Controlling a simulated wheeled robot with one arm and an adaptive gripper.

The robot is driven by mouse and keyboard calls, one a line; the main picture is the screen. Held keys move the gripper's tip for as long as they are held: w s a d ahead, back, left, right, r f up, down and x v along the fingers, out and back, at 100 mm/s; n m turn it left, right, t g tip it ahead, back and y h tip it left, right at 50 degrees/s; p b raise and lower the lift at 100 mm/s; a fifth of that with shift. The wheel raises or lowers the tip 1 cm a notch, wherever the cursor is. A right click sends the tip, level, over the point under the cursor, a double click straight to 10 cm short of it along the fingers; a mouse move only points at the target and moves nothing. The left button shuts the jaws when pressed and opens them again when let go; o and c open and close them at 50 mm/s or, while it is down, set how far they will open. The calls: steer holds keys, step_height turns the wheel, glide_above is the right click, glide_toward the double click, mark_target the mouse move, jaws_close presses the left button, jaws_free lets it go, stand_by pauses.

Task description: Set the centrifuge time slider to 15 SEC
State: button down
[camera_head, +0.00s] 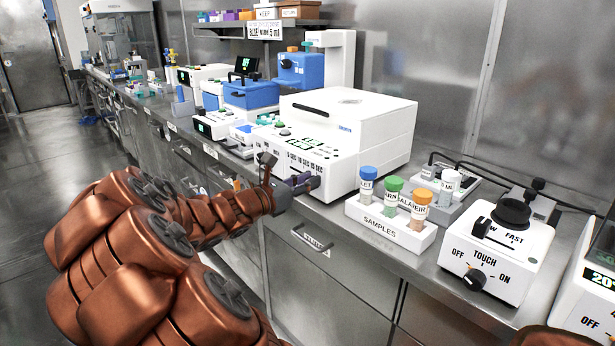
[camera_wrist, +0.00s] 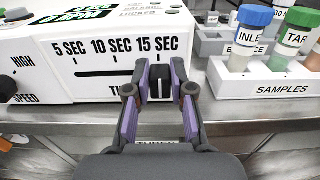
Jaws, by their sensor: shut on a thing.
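The white centrifuge (camera_head: 345,120) stands on the steel bench, and its front panel (camera_wrist: 45,60) fills the upper left of the wrist view. The panel's time slot (camera_wrist: 105,73) runs below the labels 5 SEC, 10 SEC and 15 SEC. The black slider knob (camera_wrist: 160,82) is at the right end of the slot, under the 15 SEC label (camera_wrist: 155,43). My gripper (camera_wrist: 160,88) is shut on the knob, with one purple-padded finger on each side. In the head view my gripper (camera_head: 300,182) is at the centrifuge's front face and hides the knob.
A white SAMPLES rack (camera_head: 385,222) with capped tubes stands just right of the centrifuge. A touch mixer (camera_head: 497,245) with knobs is farther right. A speed knob (camera_wrist: 8,88) is at the panel's left. Open floor lies left of the bench.

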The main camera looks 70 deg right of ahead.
steer(key=shift+s+f, duration=0.1)
steer(key=shift+s, duration=0.05)
steer(key=c, duration=1)
jaws_free()
steer(key=shift+s, duration=0.1)
steer(key=v, duration=1.2)
